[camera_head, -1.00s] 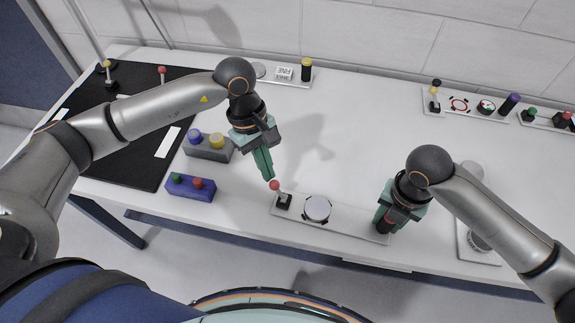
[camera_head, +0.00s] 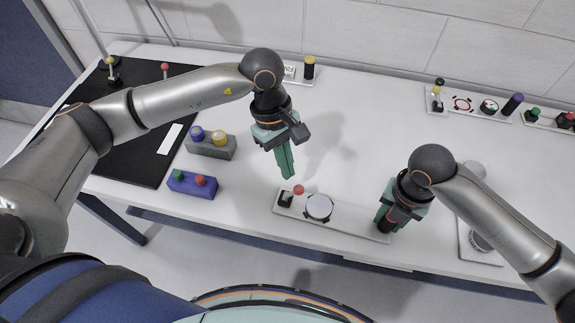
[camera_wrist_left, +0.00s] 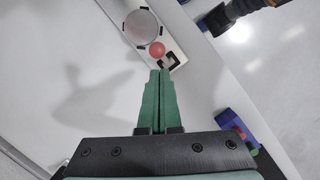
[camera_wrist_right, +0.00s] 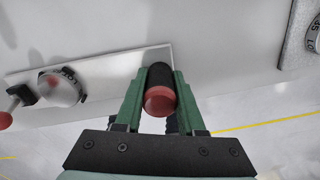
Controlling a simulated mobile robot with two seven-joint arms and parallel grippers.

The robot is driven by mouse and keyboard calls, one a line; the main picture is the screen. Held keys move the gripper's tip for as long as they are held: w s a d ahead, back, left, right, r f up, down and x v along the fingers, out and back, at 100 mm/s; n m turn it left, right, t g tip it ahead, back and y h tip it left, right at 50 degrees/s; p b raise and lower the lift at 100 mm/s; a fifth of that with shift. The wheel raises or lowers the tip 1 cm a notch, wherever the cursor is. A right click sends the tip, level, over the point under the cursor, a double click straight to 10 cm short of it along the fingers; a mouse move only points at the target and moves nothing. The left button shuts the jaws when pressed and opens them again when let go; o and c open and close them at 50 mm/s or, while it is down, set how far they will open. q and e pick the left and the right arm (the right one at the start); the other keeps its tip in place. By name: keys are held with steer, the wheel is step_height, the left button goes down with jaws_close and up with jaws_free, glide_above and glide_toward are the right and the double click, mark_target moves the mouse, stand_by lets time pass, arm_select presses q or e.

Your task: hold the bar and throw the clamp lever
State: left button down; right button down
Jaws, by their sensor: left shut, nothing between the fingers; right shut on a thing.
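The clamp lever (camera_head: 298,190) has a red ball knob and a black base, on the left part of a pale fixture plate (camera_head: 352,219). It leans right, towards the round disc (camera_head: 319,207). My left gripper (camera_head: 290,176) is shut and empty, its fingertips just beyond the knob in the head view. In the left wrist view the knob (camera_wrist_left: 157,48) is just ahead of the fingertips (camera_wrist_left: 158,72); contact cannot be told. My right gripper (camera_head: 384,224) is shut on the bar at the plate's right end. The right wrist view shows the bar (camera_wrist_right: 160,92), black with a red end, between the fingers.
A blue box (camera_head: 192,184) and a grey box (camera_head: 211,146) with coloured buttons stand left of the plate. A black mat (camera_head: 130,135) lies further left. More panels (camera_head: 463,104) stand at the back right. The table middle behind the plate is clear.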

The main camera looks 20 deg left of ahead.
arm_select(q)
steer(key=shift+r, duration=0.4)
steer(key=shift+a, duration=0.1)
steer(key=w+d+r, duration=0.1)
steer(key=r, duration=0.4)
steer(key=w+d+r, duration=0.1)
steer(key=w+r, duration=0.1)
steer(key=r, duration=0.3)
steer(key=shift+w+d+r, duration=0.3)
steer(key=shift+d+r, duration=0.1)
arm_select(e)
steer(key=shift+c, duration=2.2)
jaws_free()
